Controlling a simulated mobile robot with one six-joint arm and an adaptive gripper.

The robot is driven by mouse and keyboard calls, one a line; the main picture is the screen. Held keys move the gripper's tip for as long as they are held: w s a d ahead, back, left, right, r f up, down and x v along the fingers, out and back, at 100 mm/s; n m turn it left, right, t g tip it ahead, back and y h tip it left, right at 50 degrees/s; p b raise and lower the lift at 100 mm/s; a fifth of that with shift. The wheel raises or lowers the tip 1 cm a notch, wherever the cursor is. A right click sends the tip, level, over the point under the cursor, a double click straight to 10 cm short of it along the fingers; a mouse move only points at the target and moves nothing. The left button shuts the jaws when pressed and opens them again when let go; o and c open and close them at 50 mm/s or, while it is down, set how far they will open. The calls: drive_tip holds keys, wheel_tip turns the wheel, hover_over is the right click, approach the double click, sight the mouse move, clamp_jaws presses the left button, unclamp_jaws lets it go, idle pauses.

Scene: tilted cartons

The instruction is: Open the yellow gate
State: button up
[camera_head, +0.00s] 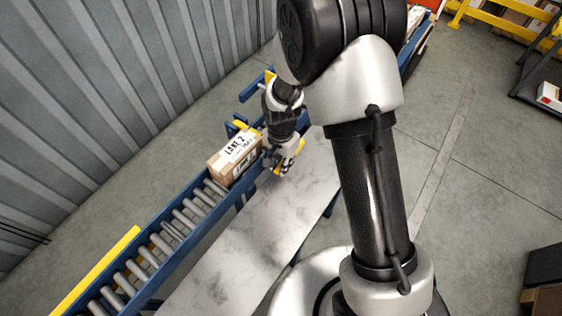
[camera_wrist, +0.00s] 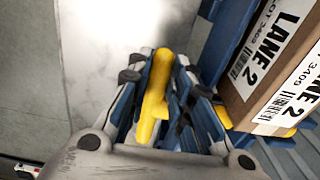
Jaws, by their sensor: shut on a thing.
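The yellow gate (camera_head: 279,170) is partly hidden by my gripper in the head view. In the wrist view a yellow bar (camera_wrist: 153,105), seemingly the gate's handle, stands between my fingers. My gripper (camera_head: 285,158) is shut on this yellow part; its fingers (camera_wrist: 160,100) flank it on both sides. A brown carton (camera_head: 235,157) labelled LANE 2 sits on the roller conveyor, just left of my gripper. In the wrist view the carton (camera_wrist: 278,75) is at the upper right, close to the fingers but apart from the held part.
The blue-railed roller conveyor (camera_head: 172,228) runs diagonally, with a yellow guard (camera_head: 95,272) at lower left. A pale metal surface (camera_head: 255,240) lies alongside it, clear of objects. A corrugated wall (camera_head: 110,90) stands behind. Open floor (camera_head: 470,200) is at right.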

clamp_jaws()
